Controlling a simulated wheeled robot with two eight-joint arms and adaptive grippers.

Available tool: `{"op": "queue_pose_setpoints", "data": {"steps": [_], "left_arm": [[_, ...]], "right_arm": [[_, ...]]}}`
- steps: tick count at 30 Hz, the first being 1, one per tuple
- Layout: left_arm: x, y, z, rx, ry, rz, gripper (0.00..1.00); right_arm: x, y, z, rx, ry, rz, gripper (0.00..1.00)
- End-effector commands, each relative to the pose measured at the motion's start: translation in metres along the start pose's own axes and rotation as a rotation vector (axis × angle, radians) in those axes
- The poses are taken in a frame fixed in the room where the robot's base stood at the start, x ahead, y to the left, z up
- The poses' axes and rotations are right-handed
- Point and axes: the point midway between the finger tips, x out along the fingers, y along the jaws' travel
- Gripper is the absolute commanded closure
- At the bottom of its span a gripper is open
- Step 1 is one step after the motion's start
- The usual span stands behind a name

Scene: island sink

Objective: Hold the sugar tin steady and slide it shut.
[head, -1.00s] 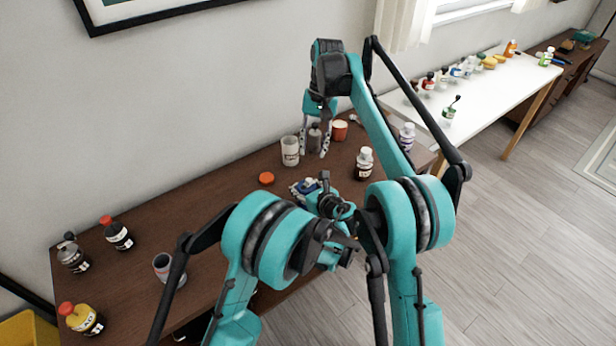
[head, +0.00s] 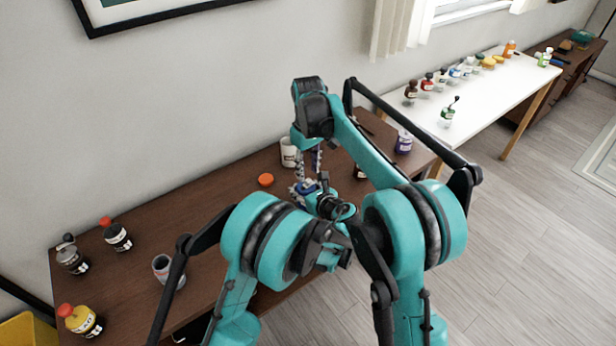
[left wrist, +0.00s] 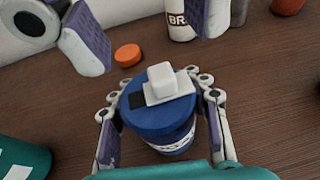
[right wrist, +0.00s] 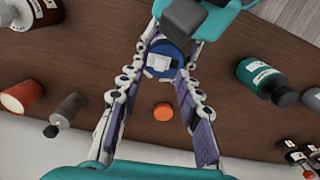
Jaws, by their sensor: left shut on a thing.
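The sugar tin is a round blue tin (left wrist: 160,118) standing on the brown table, with a white slide and square knob (left wrist: 162,82) on its lid. A dark square patch shows on the lid at the left of the slide in the left wrist view. My left gripper (left wrist: 160,98) is shut on the tin, one finger on each side. My right gripper (right wrist: 153,84) is open and empty, its fingers pointing towards the tin from above and apart from the knob. In the head view my arms partly hide the tin (head: 306,186).
An orange cap (head: 266,180) lies on the table near the tin. A white jar (head: 289,152) stands behind.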

Motion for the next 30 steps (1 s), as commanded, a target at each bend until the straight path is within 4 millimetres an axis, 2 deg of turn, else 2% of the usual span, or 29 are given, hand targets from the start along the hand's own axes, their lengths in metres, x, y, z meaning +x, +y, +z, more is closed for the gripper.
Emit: {"op": "queue_pose_setpoints", "data": {"steps": [3, 7, 17, 20, 21, 22, 27, 30], "left_arm": [[0.0, 0.0, 0.0, 0.0, 0.0, 0.0, 0.93], [0.0, 0.0, 0.0, 0.0, 0.0, 0.0, 0.93], [0.0, 0.0, 0.0, 0.0, 0.0, 0.0, 0.93], [0.0, 0.0, 0.0, 0.0, 0.0, 0.0, 0.93], [0.0, 0.0, 0.0, 0.0, 0.0, 0.0, 0.93], [0.0, 0.0, 0.0, 0.0, 0.0, 0.0, 0.93], [0.0, 0.0, 0.0, 0.0, 0.0, 0.0, 0.93], [0.0, 0.0, 0.0, 0.0, 0.0, 0.0, 0.93]], "right_arm": [[0.019, 0.0, 0.0, 0.001, 0.0, 0.0, 0.66], [0.031, 0.0, 0.0, 0.001, 0.0, 0.0, 0.66], [0.035, 0.0, 0.0, 0.001, 0.0, -0.001, 0.66], [0.035, 0.0, 0.0, 0.001, 0.0, -0.001, 0.87], [0.035, 0.0, 0.0, 0.001, 0.0, -0.001, 0.97], [0.035, 0.0, 0.0, 0.001, 0.0, -0.001, 1.0], [0.035, 0.0, 0.0, 0.001, 0.0, 0.0, 1.0], [0.035, -0.007, 0.0, -0.001, 0.0, -0.001, 1.0]]}}
